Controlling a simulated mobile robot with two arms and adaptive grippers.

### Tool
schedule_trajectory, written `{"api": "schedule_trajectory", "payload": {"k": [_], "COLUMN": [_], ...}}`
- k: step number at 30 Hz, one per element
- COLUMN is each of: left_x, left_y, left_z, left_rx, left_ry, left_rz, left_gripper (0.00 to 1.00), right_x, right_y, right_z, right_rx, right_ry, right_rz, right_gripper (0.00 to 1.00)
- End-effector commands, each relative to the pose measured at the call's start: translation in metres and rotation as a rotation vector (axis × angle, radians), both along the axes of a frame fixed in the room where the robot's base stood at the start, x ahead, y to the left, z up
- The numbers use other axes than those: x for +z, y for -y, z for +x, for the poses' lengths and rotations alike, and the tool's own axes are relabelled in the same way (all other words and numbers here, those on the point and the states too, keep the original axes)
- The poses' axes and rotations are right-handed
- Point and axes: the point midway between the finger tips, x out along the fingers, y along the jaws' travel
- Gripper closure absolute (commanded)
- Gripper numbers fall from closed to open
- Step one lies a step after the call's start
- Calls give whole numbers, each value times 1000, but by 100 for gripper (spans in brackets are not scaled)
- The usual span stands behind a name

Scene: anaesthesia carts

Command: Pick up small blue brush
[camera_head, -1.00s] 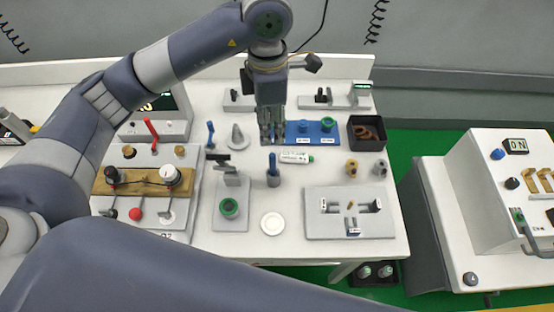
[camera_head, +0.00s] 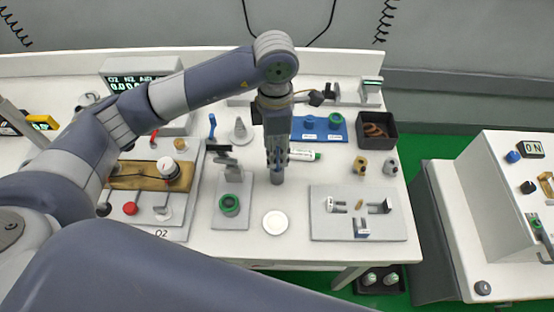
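A small blue brush (camera_head: 277,168) stands upright in a small grey cup (camera_head: 277,178) on the white table. Only a bit of its blue handle shows between my fingers. My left gripper (camera_head: 277,163) points down right over it, with its fingers on either side of the handle. I cannot tell whether the fingers touch or grip it. My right gripper is not in view.
Close by are a white tube (camera_head: 304,155), a white disc (camera_head: 275,222) and a stand with a green ring (camera_head: 230,205). Another upright blue tool (camera_head: 212,126) is at the left. A blue mat (camera_head: 320,130) and black bin (camera_head: 376,130) lie behind.

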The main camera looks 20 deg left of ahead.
Motion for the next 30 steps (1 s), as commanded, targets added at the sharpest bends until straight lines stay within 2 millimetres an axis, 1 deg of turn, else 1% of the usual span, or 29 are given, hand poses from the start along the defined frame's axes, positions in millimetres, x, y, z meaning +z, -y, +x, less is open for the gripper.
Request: {"api": "schedule_trajectory", "payload": {"k": [4, 8, 9, 12, 15, 20, 21, 23, 24, 26, 30], "left_x": [-11, -30, -37, -49, -54, -54, -54, -54, -54, -54, -54], "left_y": [1, 2, 2, 2, 2, 2, 2, 2, 2, 2, 2], "left_z": [-1, 0, 1, 1, 1, 2, 2, 1, 1, 2, 2], "left_rx": [-1, 0, 1, 0, -1, -1, -1, -1, -1, -1, -1], "left_ry": [-4, -6, -4, -1, 0, 1, 1, 1, 1, 1, 1], "left_rz": [0, 1, 1, 0, 0, 0, 0, 0, 0, 0, 0], "left_gripper": [61, 61, 61, 61, 61, 61, 63, 77, 86, 99, 100], "right_x": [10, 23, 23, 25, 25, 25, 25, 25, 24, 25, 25], "right_y": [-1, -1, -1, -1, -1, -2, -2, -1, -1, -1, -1], "right_z": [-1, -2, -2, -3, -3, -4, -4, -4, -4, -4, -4], "right_rx": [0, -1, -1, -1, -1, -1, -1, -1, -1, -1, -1], "right_ry": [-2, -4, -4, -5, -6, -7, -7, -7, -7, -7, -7], "right_rz": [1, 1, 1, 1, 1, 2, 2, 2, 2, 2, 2], "right_gripper": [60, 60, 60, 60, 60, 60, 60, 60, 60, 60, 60]}}
